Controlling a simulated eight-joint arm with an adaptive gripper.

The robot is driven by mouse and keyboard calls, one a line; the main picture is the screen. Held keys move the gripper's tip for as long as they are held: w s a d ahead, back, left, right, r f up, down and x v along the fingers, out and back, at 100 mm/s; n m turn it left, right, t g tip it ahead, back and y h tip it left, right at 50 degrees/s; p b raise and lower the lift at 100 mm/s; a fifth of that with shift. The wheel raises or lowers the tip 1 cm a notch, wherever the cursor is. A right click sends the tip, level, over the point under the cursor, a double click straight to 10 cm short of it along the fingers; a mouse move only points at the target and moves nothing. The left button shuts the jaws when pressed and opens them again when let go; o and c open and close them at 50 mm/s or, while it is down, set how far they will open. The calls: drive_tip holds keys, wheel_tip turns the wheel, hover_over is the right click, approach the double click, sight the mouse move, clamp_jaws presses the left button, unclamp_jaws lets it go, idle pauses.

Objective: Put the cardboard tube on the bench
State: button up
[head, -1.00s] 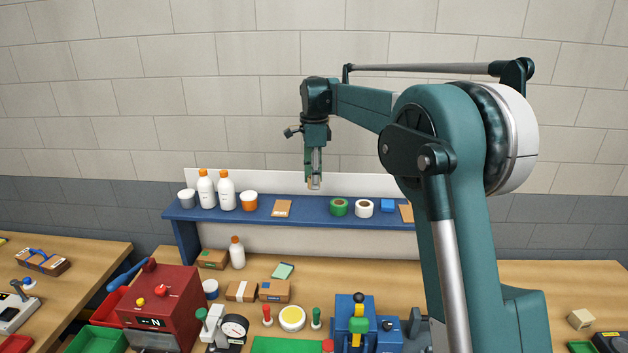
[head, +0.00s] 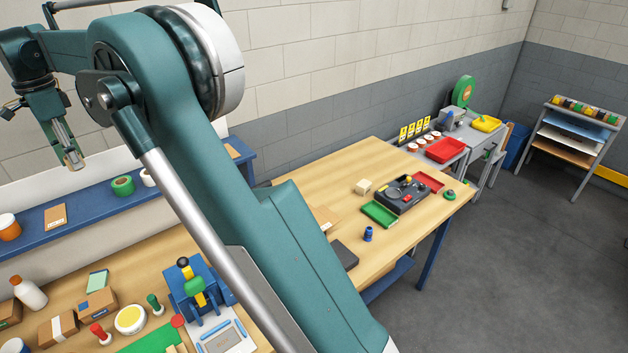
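My gripper (head: 73,160) hangs at the left of the head view, pointing down above the blue shelf. Its fingers are close together on a small tan piece (head: 69,162), which looks like the cardboard tube. The piece is mostly hidden by the fingers, and its full shape cannot be made out. It is in the air, apart from the shelf. The wooden bench (head: 345,162) runs from the lower left to the middle right, partly behind my arm.
The blue shelf (head: 95,212) carries tape rolls and an orange tub. A blue press (head: 195,288), stamps and boxes crowd the bench's near left. A green tray (head: 380,214), dark device (head: 402,195) and blue spool (head: 368,234) stand farther right. Bare wood shows at the bench's back.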

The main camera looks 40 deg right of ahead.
drive_tip(key=w+d+r+m+b, duration=0.1)
drive_tip(key=w+d+m, duration=0.1)
drive_tip(key=d, duration=1)
drive_tip(key=w+d+m, duration=0.2)
drive_tip(key=d+m, duration=0.1)
drive_tip(key=d, duration=0.9)
drive_tip(key=m+b, duration=0.4)
drive_tip(key=m, duration=0.9)
hover_over(339, 198)
wheel_tip(339, 198, down, 36)
drive_tip(key=shift+w+f, duration=0.1)
drive_tip(key=shift+f, duration=0.05)
drive_tip(key=shift+f, duration=3.05)
